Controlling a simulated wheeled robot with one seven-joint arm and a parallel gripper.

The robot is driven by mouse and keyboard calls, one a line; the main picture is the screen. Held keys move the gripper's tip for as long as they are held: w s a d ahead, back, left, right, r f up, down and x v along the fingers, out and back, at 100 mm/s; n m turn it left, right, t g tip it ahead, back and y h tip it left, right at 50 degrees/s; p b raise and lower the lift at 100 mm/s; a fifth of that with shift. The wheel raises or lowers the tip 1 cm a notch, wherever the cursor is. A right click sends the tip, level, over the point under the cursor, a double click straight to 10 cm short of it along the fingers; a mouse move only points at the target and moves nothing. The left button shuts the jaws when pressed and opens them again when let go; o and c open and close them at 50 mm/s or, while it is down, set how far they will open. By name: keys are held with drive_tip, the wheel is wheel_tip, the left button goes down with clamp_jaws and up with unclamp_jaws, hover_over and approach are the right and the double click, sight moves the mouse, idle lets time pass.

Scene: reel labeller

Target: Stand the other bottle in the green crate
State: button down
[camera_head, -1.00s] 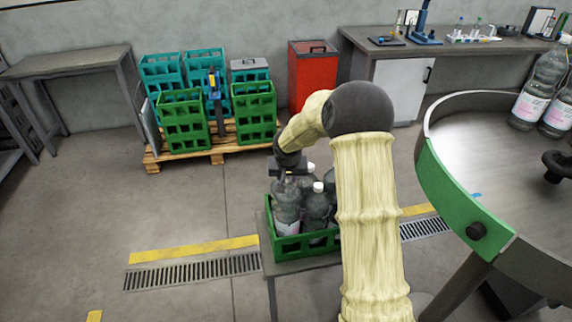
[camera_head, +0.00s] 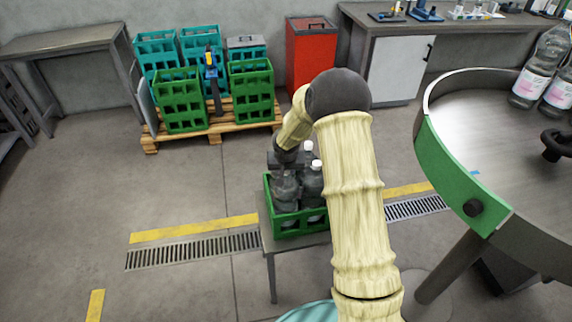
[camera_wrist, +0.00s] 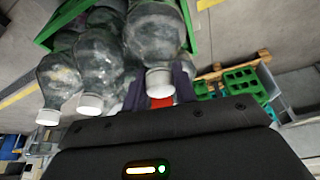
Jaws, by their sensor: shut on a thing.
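My gripper (camera_head: 287,165) is above the left part of the green crate (camera_head: 300,225), shut on a clear bottle (camera_head: 284,187) near its neck. The held bottle looks upright, its lower part inside the crate behind the front wall; whether its base touches the crate floor is hidden. In the wrist view the held bottle (camera_wrist: 153,35) and its white cap (camera_wrist: 160,82) are between the jaws. Other white-capped bottles (camera_head: 312,180) stand close beside it in the crate. They also show at left in the wrist view (camera_wrist: 98,62).
The crate rests on a small grey stand (camera_head: 270,250). A round table with a green side (camera_head: 450,185) at right bears clear bottles with pink-and-white labels (camera_head: 532,85). A pallet (camera_head: 215,132) with green and teal crates stands behind. The floor at left is clear.

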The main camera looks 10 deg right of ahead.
drive_tip(key=shift+w+r, duration=0.1)
drive_tip(key=shift+r, duration=0.05)
drive_tip(key=c, duration=1.5)
unclamp_jaws()
drive_tip(key=shift+f, duration=0.25)
drive_tip(key=shift+c, duration=0.2)
drive_tip(key=o, duration=0.4)
drive_tip(key=shift+r, duration=0.1)
drive_tip(key=shift+o, duration=0.2)
drive_tip(key=v, duration=1.2)
drive_tip(key=shift+s+r, duration=0.1)
drive_tip(key=shift+s, duration=0.1)
